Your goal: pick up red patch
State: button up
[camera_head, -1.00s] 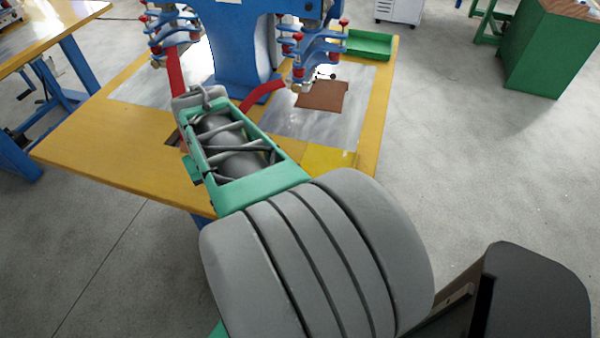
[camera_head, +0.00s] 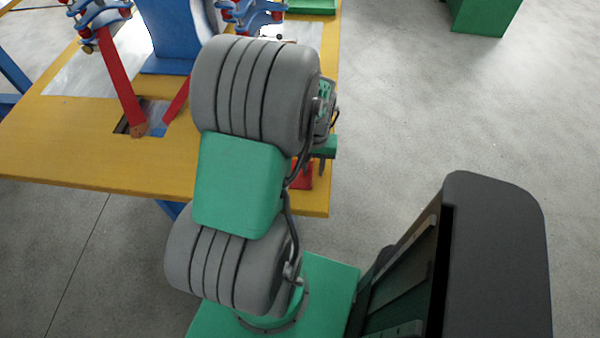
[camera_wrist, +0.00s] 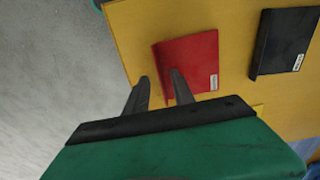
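The red patch (camera_wrist: 193,62) lies on the yellow table top near its edge in the wrist view, with a small white label at its lower right and its left edge seeming bent up. In the head view a part of it (camera_head: 301,174) shows beside my arm, the rest hidden. My gripper (camera_wrist: 160,75) is open. Its left finger is over the table just left of the patch's left edge, and its right finger overlaps the patch. I cannot tell whether either finger touches it. In the head view my fingers are mostly hidden.
A black patch (camera_wrist: 285,41) with a white label lies right of the red one. The yellow table (camera_head: 80,150) carries a blue machine (camera_head: 175,38) with red pedals (camera_head: 120,88). A green cabinet (camera_head: 485,14) stands further back.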

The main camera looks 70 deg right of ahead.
jog(key=shift+f, duration=0.35)
grip_shut()
dwell(0.3)
